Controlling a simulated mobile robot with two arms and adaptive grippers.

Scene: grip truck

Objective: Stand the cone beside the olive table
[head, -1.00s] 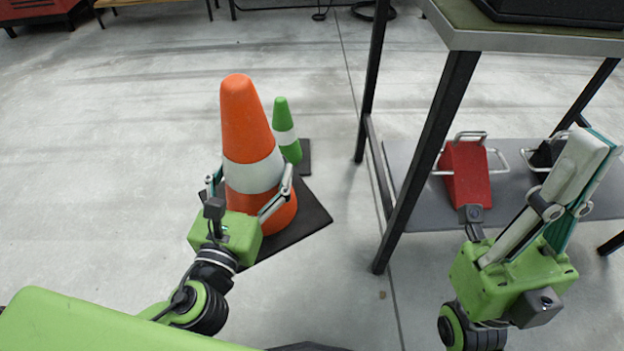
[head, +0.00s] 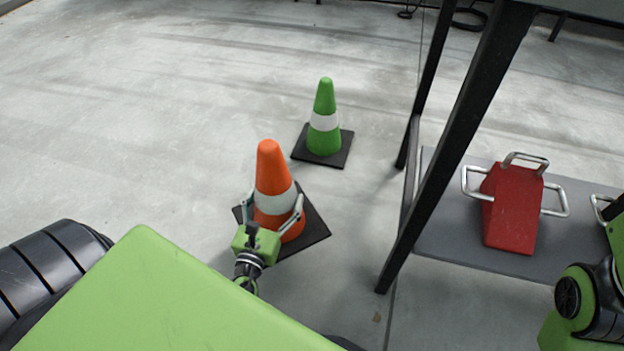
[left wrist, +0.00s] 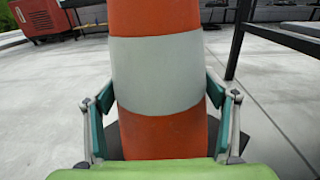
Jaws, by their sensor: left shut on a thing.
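The orange cone (head: 268,168) with a white band stands upright on its black square base in the head view, left of the table. My left gripper (head: 273,207) is shut around its lower part. The cone also fills the middle of the left wrist view (left wrist: 158,130), a finger on each side. The base looks at or near floor level; I cannot tell if it touches. The olive table shows by its dark legs (head: 455,140) and lower shelf; its top is mostly out of frame.
A green cone (head: 324,105) with a white band stands on a black base behind the orange one. A red block with metal handles (head: 513,207) sits on the grey lower shelf (head: 455,245). Open concrete floor lies left and between the cones and table.

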